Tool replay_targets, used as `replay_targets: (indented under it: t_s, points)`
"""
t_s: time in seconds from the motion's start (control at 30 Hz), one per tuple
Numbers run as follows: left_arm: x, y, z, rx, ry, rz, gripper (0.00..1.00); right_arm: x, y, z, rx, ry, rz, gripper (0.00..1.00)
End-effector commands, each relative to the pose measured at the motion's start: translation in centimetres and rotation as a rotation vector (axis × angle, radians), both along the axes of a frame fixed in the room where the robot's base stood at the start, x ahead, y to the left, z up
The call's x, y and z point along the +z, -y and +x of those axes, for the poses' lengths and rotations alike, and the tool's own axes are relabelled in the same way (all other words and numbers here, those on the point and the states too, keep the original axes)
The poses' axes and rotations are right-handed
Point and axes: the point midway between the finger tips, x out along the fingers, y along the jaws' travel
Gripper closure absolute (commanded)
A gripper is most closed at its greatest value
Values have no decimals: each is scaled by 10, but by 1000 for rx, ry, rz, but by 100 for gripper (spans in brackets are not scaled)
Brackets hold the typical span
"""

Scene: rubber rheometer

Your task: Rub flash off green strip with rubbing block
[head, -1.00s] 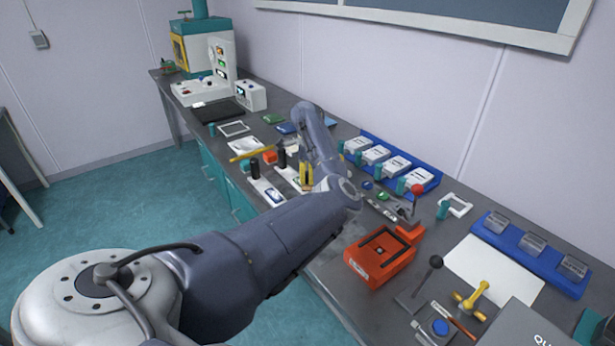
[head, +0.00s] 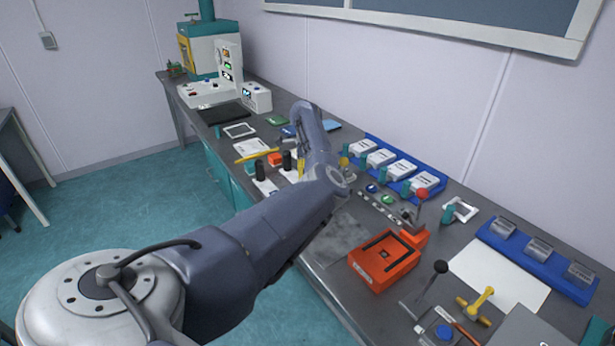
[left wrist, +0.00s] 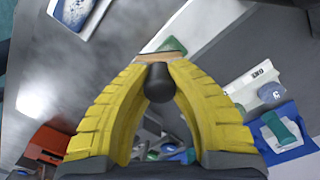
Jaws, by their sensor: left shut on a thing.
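My left gripper (left wrist: 160,64) has yellow fingers closed around a dark rounded knob (left wrist: 160,85) in the left wrist view. A tan, wood-like edge (left wrist: 155,57) shows just beyond the fingertips; it looks like the base of the held rubbing block. A green piece (left wrist: 173,45) lies right past that edge, perhaps the green strip; I cannot tell whether the block touches it. In the head view my arm hides most of the gripper, with only a bit of yellow finger (head: 301,166) showing. My right gripper is not in view.
An orange box (head: 386,262) stands at the front of the grey bench. Blue racks with white boxes (head: 422,181) and grey blocks (head: 538,248) line the wall side. A bare patch (head: 338,242) lies left of the orange box.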

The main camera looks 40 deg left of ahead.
Motion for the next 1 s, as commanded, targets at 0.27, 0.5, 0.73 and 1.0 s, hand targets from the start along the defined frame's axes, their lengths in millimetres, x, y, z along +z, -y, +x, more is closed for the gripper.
replay_targets:
  t_s: [0.27,0.5,0.73,1.0]
  points:
    - [0,-20,4,0,1,-1,100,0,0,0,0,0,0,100]
    - [-2,-32,7,0,0,0,100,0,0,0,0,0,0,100]
    - [-1,-33,7,0,0,0,100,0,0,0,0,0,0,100]
    - [-1,-16,4,1,1,1,100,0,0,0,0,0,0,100]
